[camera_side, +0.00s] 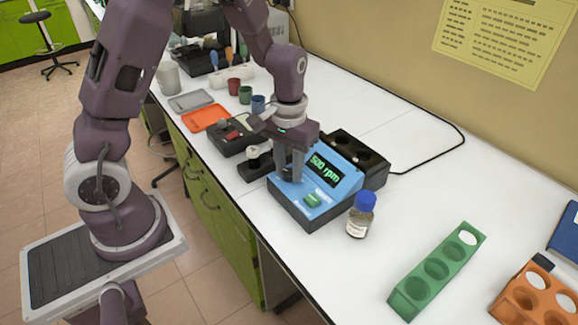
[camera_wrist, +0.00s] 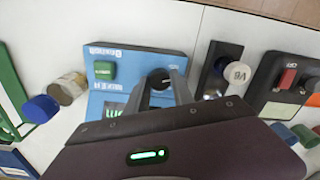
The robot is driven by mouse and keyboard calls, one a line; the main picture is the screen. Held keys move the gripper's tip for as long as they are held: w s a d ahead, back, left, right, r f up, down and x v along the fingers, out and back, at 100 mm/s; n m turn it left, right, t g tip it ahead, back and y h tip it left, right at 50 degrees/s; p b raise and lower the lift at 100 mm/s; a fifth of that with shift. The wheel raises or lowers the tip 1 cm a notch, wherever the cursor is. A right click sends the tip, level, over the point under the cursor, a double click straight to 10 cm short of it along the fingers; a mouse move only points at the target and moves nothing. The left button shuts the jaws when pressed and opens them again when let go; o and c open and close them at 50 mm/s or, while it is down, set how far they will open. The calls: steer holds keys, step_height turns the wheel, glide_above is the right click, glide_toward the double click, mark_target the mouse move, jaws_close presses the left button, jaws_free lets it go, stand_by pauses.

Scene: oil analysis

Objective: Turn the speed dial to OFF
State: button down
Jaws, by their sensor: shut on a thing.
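The blue-faced device (camera_side: 318,205) stands on the white bench, and its display (camera_side: 325,168) reads 500 rpm. A green button (camera_side: 312,200) is on its front face. In the wrist view the device (camera_wrist: 140,62) lies under my gripper, with the green button (camera_wrist: 103,70) left of the fingers. My gripper (camera_side: 288,178) points down at the device's left part and is shut on the dark round speed dial (camera_wrist: 160,77), which shows between the fingers. The fingers hide the dial in the side view, and its pointer cannot be made out.
A brown bottle with a blue cap (camera_side: 361,212) stands close right of the device. A black stand with a white knob (camera_side: 254,163) is close on the left. A green rack (camera_side: 440,270) and an orange rack (camera_side: 540,295) are further right.

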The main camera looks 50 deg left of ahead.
mark_target(289, 172)
steer(key=n, duration=0.4)
steer(key=shift+n, duration=0.4)
stand_by(0.4)
steer(key=c, duration=1.1)
jaws_free()
step_height(289, 172, up, 7)
steer(key=shift+r, duration=0.1)
